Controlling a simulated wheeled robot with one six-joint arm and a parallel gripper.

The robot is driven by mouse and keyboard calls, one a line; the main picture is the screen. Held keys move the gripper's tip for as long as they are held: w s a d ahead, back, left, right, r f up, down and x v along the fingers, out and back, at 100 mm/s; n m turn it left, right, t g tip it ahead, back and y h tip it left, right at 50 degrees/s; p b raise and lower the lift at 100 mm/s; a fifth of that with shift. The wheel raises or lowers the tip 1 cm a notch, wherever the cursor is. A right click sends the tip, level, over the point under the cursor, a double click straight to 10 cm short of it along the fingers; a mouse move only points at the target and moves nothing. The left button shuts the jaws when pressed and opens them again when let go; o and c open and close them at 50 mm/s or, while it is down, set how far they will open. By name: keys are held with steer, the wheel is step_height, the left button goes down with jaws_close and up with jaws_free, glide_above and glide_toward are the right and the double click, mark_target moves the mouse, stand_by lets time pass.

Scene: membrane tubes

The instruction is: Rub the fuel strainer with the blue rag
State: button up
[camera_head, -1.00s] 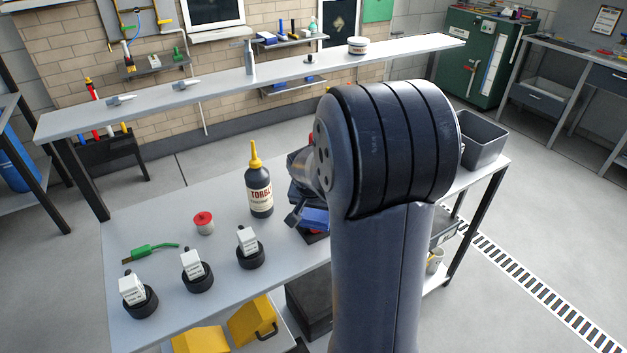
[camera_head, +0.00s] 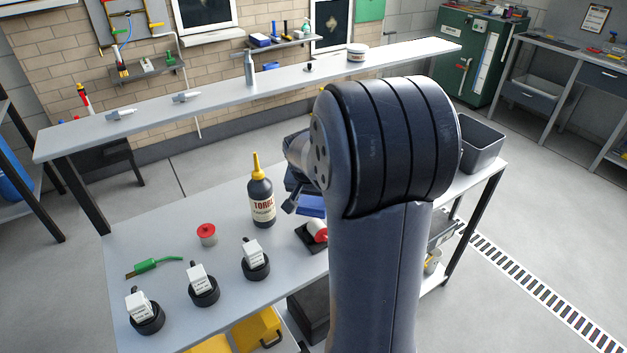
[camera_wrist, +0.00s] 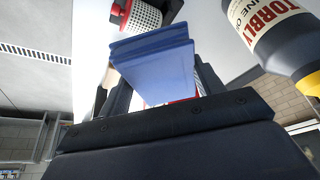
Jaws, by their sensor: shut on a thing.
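My gripper (camera_wrist: 150,95) is shut on the folded blue rag (camera_wrist: 155,68), which fills the space between the fingers. In the head view the rag (camera_head: 312,206) shows beside my arm, above the table. The fuel strainer (camera_wrist: 143,17), a white mesh cylinder with a red end, is just beyond the rag in the wrist view, and the rag's edge overlaps it in the picture. In the head view the strainer (camera_head: 317,230) lies on a black pad (camera_head: 307,238), partly hidden by my arm. I cannot tell whether rag and strainer touch.
A dark bottle with a yellow nozzle (camera_head: 262,195) stands close left of the rag. A red-topped spool (camera_head: 207,235), a green-handled tool (camera_head: 152,265) and three white tagged pieces in black rings are on the table (camera_head: 180,225). A grey bin (camera_head: 482,145) stands at the right end.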

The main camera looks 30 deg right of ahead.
steer(key=shift+r+p, duration=0.95)
steer(key=shift+r, duration=0.75)
steer(key=shift+f, duration=0.1)
